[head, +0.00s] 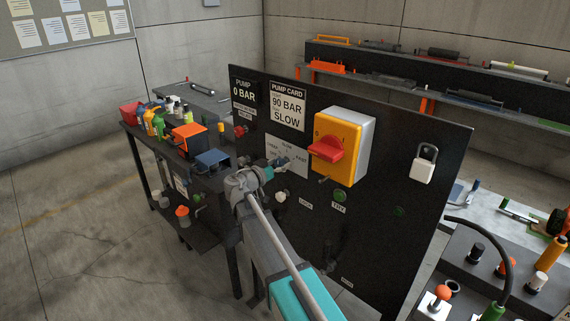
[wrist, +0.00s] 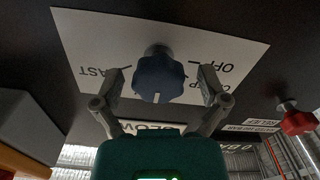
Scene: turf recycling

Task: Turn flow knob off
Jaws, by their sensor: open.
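The flow knob (wrist: 158,78) is blue and lobed, on a white dial plate (wrist: 90,35) that appears upside down in the wrist view. A white mark on its face points down toward the SLOW label. FAST (wrist: 90,78) is at left and OFF (wrist: 212,65) at right. My gripper (wrist: 162,88) is open, one finger on each side of the knob, with visible gaps. In the head view my gripper (head: 268,169) is at the dial plate (head: 290,183), partly hiding the knob (head: 282,161).
A red relief knob (wrist: 297,121) is beside the dial. On the black panel (head: 400,250), a yellow switch box (head: 357,130) with a red handle (head: 327,150) stands to the right. The pump display (head: 243,92) reads 0 BAR. A cluttered bench (head: 150,175) stands left.

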